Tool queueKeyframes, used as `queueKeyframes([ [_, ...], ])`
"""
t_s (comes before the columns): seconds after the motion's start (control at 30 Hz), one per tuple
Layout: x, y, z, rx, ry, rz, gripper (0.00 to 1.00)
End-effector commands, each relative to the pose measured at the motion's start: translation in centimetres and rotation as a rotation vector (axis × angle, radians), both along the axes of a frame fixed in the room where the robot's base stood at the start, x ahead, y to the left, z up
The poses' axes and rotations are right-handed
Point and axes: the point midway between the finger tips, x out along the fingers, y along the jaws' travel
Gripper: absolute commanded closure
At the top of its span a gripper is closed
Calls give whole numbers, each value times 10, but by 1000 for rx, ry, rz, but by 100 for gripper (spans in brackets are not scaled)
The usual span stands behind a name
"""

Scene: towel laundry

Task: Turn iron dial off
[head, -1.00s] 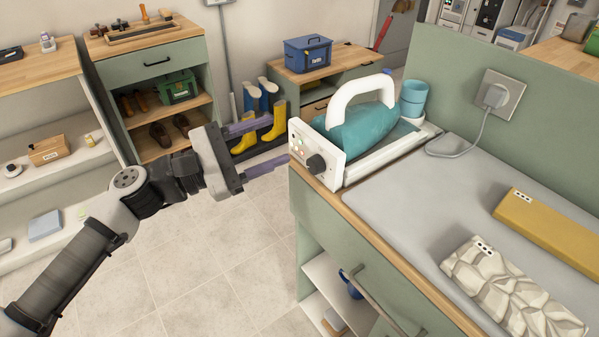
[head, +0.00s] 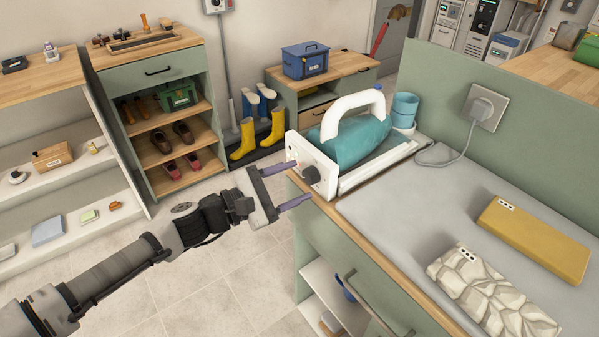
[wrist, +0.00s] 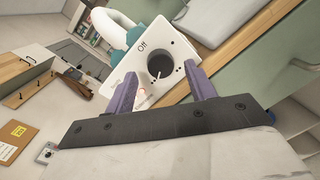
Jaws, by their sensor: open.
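The iron (head: 352,132) has a white handle and teal body and sits on a white base at the left end of the counter. Its white front panel (head: 303,163) carries a dark round dial (head: 311,174). In the wrist view the dial (wrist: 160,65) shows face-on, with the word "Off" on the panel (wrist: 145,42) above it. Other panel lettering is too small to read. My gripper (head: 296,182) is open, its two purple fingers pointing at the panel. In the wrist view the gripper (wrist: 160,90) has one finger on each side of the dial, with nothing held.
A grey ironing surface (head: 400,210) holds a folded yellow towel (head: 535,238) and a patterned towel (head: 490,290). The iron's cord runs to a wall outlet (head: 482,107). The counter's wooden edge (head: 350,228) lies beside my gripper. The tiled floor (head: 200,300) is clear.

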Motion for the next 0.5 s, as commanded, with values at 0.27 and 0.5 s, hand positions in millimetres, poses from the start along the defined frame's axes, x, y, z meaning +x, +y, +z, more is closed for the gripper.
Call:
queueKeyframes([
  [0.27,10,-17,0,-2,1,-1,45],
  [0.5,10,-17,-1,-1,1,1,45],
])
